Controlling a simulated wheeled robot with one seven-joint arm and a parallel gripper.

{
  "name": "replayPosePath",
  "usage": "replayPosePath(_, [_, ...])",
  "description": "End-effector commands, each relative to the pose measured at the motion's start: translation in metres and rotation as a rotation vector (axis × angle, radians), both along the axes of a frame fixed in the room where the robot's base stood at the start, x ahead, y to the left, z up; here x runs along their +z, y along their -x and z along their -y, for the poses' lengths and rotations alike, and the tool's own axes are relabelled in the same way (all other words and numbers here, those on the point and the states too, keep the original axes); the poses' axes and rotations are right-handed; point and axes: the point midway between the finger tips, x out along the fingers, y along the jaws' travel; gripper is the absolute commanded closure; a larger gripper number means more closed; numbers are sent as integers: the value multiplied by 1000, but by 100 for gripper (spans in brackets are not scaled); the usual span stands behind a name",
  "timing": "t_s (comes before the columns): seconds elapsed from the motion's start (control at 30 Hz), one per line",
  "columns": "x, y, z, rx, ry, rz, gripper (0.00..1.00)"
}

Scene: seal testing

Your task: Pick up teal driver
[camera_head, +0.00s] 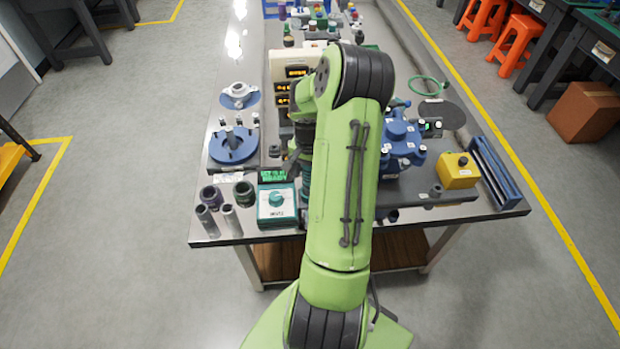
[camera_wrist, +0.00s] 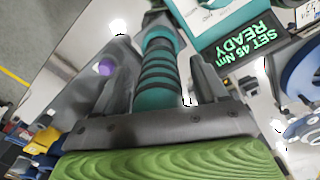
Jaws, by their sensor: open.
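The teal driver (camera_wrist: 157,85) has a rounded handle with dark ribs. In the wrist view it lies between the two dark fingers of my gripper (camera_wrist: 162,72). The fingers are open on either side of the handle; a gap shows at the right, and contact on the left is unclear. In the head view a ribbed dark teal part of the driver (camera_head: 306,165) shows beside my green arm, which hides the rest and most of my gripper.
A teal box with a dial (camera_head: 277,204) and a green-lettered display (camera_head: 273,175) stand close by. A blue round fixture (camera_head: 232,146) is at left, blue valve body (camera_head: 400,140) and yellow box (camera_head: 457,170) at right. Dark sleeves (camera_head: 211,196) stand near the front-left edge.

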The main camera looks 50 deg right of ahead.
Motion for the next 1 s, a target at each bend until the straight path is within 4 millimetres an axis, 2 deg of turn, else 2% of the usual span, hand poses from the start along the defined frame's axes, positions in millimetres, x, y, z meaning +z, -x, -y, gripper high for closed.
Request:
replayPosePath(0.03, [0, 0, 0, 0, 0, 0, 32])
replayPosePath(0.07, [0, 0, 0, 0, 0, 0, 37])
replayPosePath(0.43, [1, 0, 0, 0, 0, 0, 94])
replayPosePath(0.63, [2, 0, 0, 0, 1, 0, 94])
replayPosePath(0.73, [11, 0, 1, -1, 3, 1, 94])
replayPosePath(0.83, [34, 0, 1, -1, 6, 1, 94])
replayPosePath(0.87, [42, -1, 2, -1, 8, 3, 100])
replayPosePath(1.0, [77, -1, 1, -1, 7, 3, 100])
